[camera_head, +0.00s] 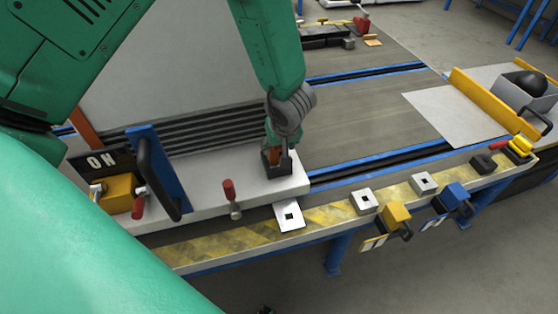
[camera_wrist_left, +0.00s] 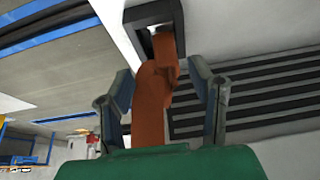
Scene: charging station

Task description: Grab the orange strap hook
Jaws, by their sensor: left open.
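The orange strap hook (camera_wrist_left: 156,90) shows in the left wrist view, hanging through a dark square bracket (camera_wrist_left: 155,22). In the head view only a bit of the orange hook (camera_head: 275,154) shows, in the dark bracket (camera_head: 276,168) at the right end of the white panel. My left gripper (camera_wrist_left: 163,90) is open, with one finger on each side of the hook. Gaps show between the fingers and the hook. In the head view my left gripper (camera_head: 279,145) reaches down at the bracket, and its wrist hides most of the hook. My right gripper is not in view.
A blue post with a black handle (camera_head: 158,170), a yellow block (camera_head: 118,192) and a red-handled lever (camera_head: 230,195) stand on the white panel to the left. Yellow and blue connectors (camera_head: 452,197) line the bench's front edge. The bench top (camera_head: 360,120) to the right is mostly clear.

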